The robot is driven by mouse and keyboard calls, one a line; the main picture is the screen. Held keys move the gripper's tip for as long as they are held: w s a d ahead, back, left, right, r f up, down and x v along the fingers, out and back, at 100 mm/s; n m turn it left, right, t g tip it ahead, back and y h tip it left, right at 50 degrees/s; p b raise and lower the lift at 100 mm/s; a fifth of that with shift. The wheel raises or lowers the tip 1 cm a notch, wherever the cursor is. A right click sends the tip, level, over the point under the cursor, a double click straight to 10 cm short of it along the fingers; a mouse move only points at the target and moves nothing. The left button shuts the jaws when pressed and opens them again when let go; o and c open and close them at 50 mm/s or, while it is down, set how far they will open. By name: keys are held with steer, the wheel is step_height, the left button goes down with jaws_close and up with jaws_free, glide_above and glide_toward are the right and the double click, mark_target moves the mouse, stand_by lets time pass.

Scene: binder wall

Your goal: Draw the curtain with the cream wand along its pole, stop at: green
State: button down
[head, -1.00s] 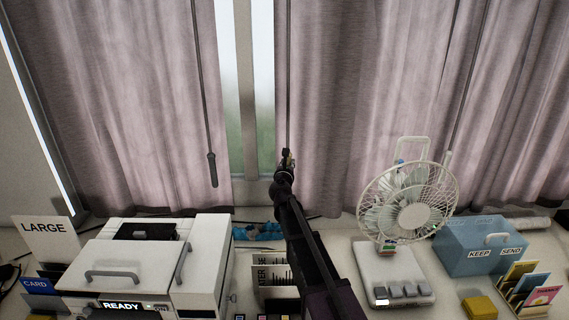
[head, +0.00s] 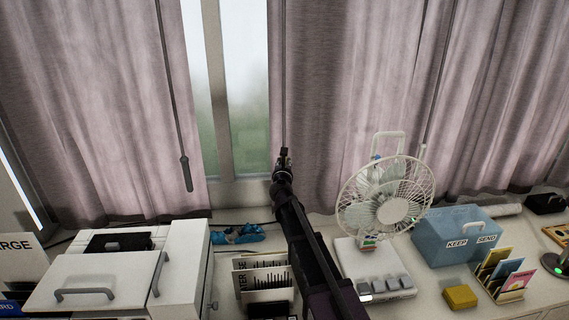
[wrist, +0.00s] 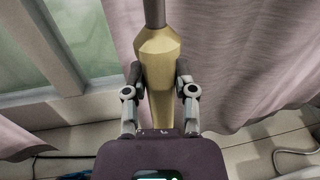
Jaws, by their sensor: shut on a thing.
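My gripper (head: 284,160) is shut on the cream wand (wrist: 159,75), which hangs upright between the fingers in the wrist view. The wand's thick faceted handle is in the grip, and a grey rod rises from it. In the head view the wand runs up the left edge of the right-hand pinkish-grey curtain (head: 345,90). The left curtain (head: 90,100) has its own wand with a dark grey handle (head: 186,174). A window gap (head: 246,100) shows between the curtains. The pole and any green mark on it are out of view.
Below stand a white machine (head: 110,270), a rack of dark-marked cards (head: 262,278), a white fan (head: 390,200) right of my arm, and a blue box (head: 465,240). A crumpled blue thing (head: 238,234) lies near the window.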

steer(key=shift+c, duration=2)
jaws_free()
steer(key=shift+a, duration=0.2)
steer(key=shift+s, duration=0.55)
steer(key=s, duration=1.1)
steer(key=shift+a, duration=0.4)
